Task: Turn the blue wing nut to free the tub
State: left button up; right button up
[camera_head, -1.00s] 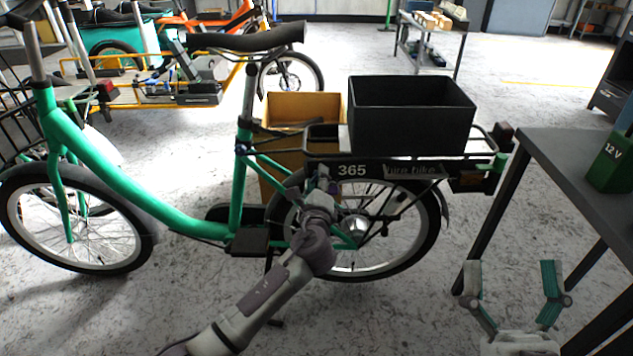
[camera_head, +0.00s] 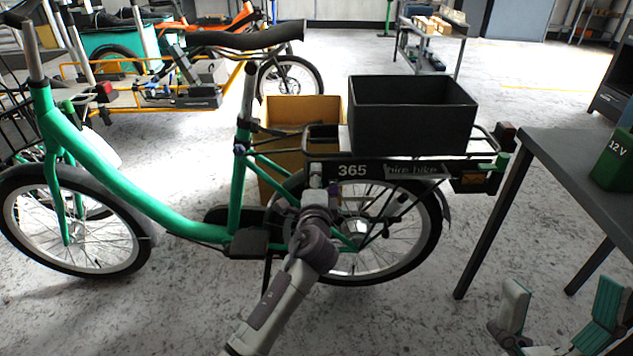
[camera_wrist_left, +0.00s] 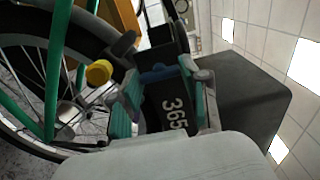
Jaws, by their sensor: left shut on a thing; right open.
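The black tub (camera_head: 412,120) sits on the rear rack of the green bike (camera_head: 190,215); it also shows in the left wrist view (camera_wrist_left: 240,105). My left gripper (camera_head: 318,180) is at the rack's front end, beside the "365" plate (camera_head: 375,170). In the left wrist view a dark blue piece, seemingly the blue wing nut (camera_wrist_left: 158,75), lies between the fingertips, and the gripper is shut on it. In the head view my gripper hides the nut. My right gripper (camera_head: 560,312) is open and empty at the lower right.
A dark table (camera_head: 560,150) with a green 12 V box (camera_head: 612,160) stands at right. A yellow-brown box (camera_head: 300,108) stands behind the bike. A round yellow part (camera_wrist_left: 99,73) is close to my left gripper. Open floor lies in front of the bike.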

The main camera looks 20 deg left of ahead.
dwell(0.4)
pick_arm(q)
jog(key=o, duration=1.1)
jog(key=shift+o, duration=0.2)
jog(key=v, duration=1.2)
